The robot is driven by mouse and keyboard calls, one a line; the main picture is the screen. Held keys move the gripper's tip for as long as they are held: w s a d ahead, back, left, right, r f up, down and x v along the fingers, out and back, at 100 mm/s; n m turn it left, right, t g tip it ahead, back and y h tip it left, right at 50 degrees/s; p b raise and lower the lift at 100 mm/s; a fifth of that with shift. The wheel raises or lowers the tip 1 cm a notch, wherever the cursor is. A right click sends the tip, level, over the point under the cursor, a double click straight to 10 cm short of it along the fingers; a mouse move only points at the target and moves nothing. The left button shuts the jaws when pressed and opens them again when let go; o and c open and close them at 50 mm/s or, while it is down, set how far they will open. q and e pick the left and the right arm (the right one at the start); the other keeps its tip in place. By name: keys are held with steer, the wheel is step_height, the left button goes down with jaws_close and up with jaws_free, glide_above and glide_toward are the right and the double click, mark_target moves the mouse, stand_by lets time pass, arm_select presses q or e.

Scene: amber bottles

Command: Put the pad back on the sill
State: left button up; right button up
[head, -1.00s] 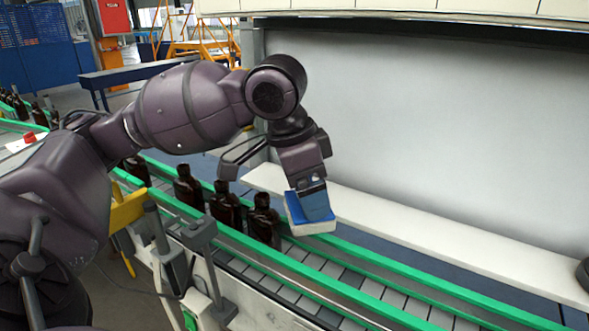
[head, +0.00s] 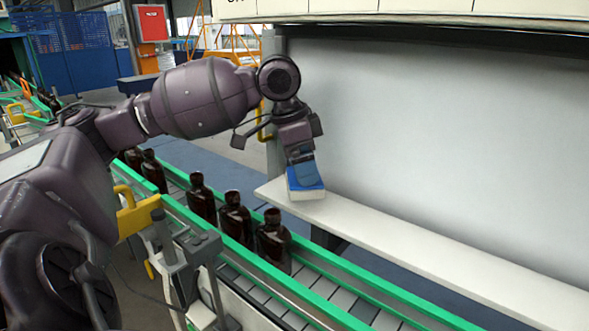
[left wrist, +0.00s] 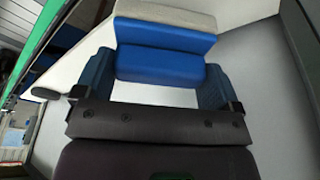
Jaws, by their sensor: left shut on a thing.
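The pad (head: 308,193) has a blue upper part and a pale lower layer. My left gripper (head: 303,170) is shut on its blue part, pointing down. In the head view the pad is at the left end of the white sill (head: 420,245), its pale underside at the sill's surface; I cannot tell whether it touches or is just above. In the left wrist view the pad (left wrist: 165,50) sits between the two blue fingers (left wrist: 155,82), its pale layer at the far side. My right gripper is not in view.
A green-railed conveyor (head: 335,290) runs in front of the sill with several amber bottles (head: 272,240) standing on it. A large pale panel (head: 450,130) rises behind the sill. The sill to the right of the pad is clear.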

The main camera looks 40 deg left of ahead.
arm_select(q)
steer(key=a, duration=0.1)
steer(key=w+a, duration=0.1)
steer(key=a, duration=0.1)
steer(key=w+a, duration=0.1)
steer(key=shift+a, duration=0.4)
step_height(320, 180, down, 3)
steer(key=shift+f+b, duration=0.1)
steer(key=shift+b, duration=0.4)
steer(key=shift+f, duration=0.2)
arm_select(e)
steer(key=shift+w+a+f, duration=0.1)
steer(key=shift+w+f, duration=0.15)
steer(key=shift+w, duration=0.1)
arm_select(q)
steer(key=o, duration=0.6)
steer(key=shift+r, duration=0.1)
steer(key=p+v, duration=0.1)
steer(key=v, duration=0.6)
steer(key=shift+r+p, duration=0.25)
steer(key=shift+p, duration=0.15)
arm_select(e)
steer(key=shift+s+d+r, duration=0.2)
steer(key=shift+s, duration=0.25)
